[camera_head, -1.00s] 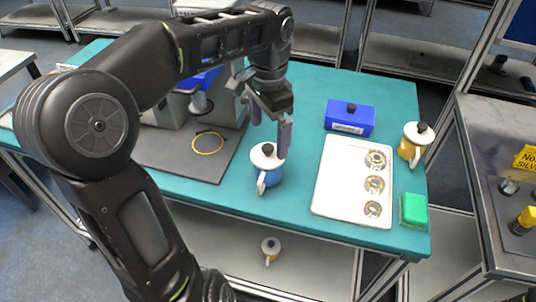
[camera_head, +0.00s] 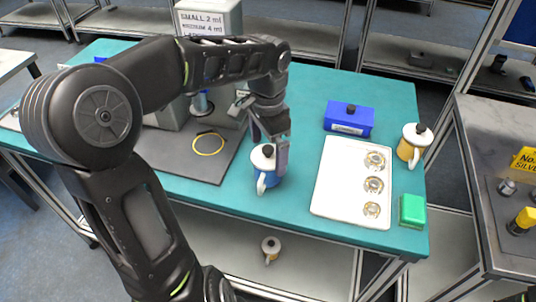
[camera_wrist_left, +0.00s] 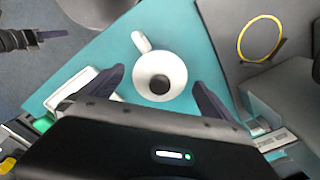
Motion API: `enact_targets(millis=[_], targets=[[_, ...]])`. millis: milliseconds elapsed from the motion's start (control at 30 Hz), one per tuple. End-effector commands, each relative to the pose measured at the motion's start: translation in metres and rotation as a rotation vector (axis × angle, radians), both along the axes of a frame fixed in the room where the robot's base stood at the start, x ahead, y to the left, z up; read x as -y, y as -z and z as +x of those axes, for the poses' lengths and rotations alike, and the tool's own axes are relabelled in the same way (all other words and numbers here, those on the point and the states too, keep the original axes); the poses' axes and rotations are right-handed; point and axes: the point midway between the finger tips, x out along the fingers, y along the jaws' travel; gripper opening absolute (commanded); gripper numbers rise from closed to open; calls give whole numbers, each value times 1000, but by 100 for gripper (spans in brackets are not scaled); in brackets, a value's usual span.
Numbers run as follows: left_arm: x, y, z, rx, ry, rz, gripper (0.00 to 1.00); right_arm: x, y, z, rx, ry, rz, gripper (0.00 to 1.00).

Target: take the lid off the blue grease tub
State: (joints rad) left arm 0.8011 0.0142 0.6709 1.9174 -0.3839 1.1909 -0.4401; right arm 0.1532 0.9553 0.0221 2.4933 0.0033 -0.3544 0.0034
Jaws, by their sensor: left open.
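The blue grease tub (camera_head: 271,181) stands upright on the teal table, with a white lid (camera_head: 263,157) on it, a dark knob on top and a white handle at its front. In the left wrist view the lid (camera_wrist_left: 150,83) shows from above with its dark knob (camera_wrist_left: 160,84) and the handle to the upper left. My left gripper (camera_head: 269,155) is open, its fingers pointing down on either side of the lid. In the wrist view the left gripper (camera_wrist_left: 160,90) has one finger on each side, apart from the lid.
A white tray (camera_head: 333,202) with several metal rings lies to the right. A dark mat (camera_head: 188,169) with a yellow ring (camera_head: 208,143) lies left.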

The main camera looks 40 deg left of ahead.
Motion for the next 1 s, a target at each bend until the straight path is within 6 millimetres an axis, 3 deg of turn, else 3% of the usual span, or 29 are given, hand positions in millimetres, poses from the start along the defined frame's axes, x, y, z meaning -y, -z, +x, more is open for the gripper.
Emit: enact_targets(millis=[200, 900, 1000], targets=[[0, 0, 0, 0, 0, 0, 97, 0, 0, 0, 0, 0, 0, 36], [0, 0, 0, 0, 0, 0, 40, 0, 0, 0, 0, 0, 0, 36], [0, 0, 0, 0, 0, 0, 36, 0, 0, 0, 0, 0, 0, 36]])
